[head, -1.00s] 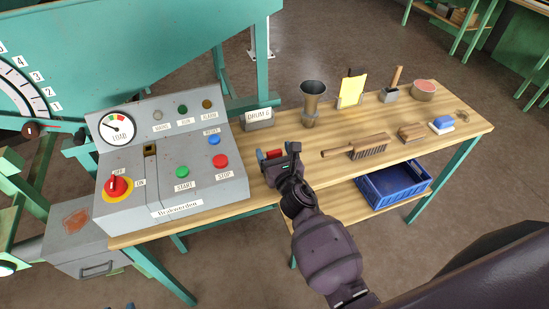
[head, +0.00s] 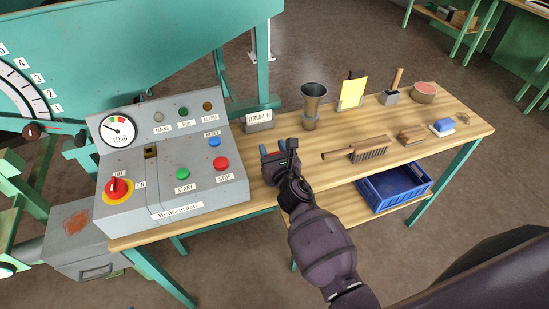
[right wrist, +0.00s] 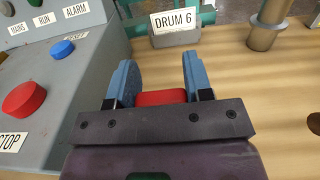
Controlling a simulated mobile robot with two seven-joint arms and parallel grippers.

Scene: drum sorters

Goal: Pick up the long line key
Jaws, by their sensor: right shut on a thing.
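My right gripper (head: 274,150) is just right of the grey control box, low over the wooden bench. In the right wrist view its two blue fingers (right wrist: 161,75) stand on either side of a red piece (right wrist: 161,97) and are shut on it. Only the red part shows; I take it for the long line key, but the gripper body hides the rest and I see no label on it. My left gripper is not in view.
The control box (head: 205,190) with a red stop button (head: 221,162) stands close on the left. A blue crate (head: 395,187) sits on the lower shelf.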

